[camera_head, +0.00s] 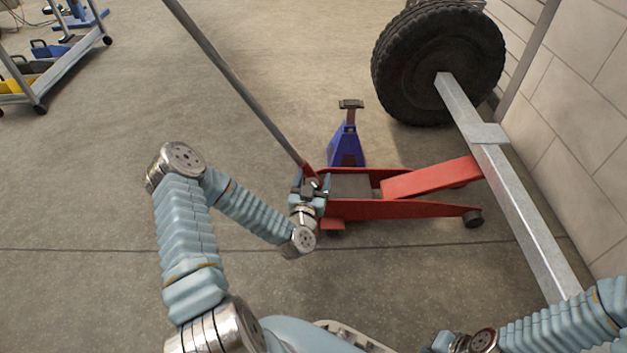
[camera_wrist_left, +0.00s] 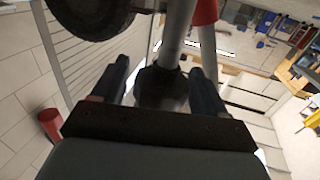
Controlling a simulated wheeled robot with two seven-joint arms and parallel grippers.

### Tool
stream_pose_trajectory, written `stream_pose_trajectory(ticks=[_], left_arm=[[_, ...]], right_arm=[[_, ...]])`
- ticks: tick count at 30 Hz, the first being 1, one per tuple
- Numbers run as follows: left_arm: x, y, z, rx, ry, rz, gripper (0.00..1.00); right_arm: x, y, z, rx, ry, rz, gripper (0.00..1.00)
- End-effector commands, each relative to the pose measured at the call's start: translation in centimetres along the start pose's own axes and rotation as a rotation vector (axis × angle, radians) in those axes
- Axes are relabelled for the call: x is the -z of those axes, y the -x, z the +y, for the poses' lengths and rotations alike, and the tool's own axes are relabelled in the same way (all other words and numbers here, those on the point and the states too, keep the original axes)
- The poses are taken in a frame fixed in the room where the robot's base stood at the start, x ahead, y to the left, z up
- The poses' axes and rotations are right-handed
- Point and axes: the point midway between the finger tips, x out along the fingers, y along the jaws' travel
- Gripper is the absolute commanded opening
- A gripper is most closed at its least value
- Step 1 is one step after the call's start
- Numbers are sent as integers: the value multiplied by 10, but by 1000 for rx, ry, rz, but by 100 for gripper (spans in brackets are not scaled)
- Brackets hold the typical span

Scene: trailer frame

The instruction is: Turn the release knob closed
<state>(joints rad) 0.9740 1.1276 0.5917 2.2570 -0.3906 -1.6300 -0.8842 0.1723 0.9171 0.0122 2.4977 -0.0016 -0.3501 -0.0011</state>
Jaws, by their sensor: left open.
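The red floor jack (camera_head: 400,208) stands on the floor with its long grey handle (camera_head: 235,85) leaning up to the left. My left gripper (camera_head: 312,184) is at the base of the handle. In the left wrist view my left gripper (camera_wrist_left: 163,78) has its two fingers apart. A dark rounded piece, likely the release knob (camera_wrist_left: 160,88), sits between them; I cannot tell whether they touch it. In the head view the gripper hides the knob. The end of my right arm (camera_head: 450,342) shows at the bottom edge, its jaws unclear.
A blue jack stand (camera_head: 346,146) is just behind the jack. A metal trailer beam (camera_head: 510,185) runs at the right to a black tyre (camera_head: 438,60), beside a tiled wall (camera_head: 585,125). A cart (camera_head: 50,72) stands far left.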

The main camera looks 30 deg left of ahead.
Motion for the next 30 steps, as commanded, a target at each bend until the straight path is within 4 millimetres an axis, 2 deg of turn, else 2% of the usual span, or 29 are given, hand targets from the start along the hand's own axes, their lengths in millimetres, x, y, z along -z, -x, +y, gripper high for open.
stream_pose_trajectory(ticks=[9,19,30], left_arm=[[0,-3,0,-1,0,-1,73],[0,-3,0,-1,0,0,23],[-1,-3,1,-76,-4,1,22]], right_arm=[[0,0,0,0,0,0,0],[0,0,0,0,0,0,0],[0,-6,2,0,0,1,0]])
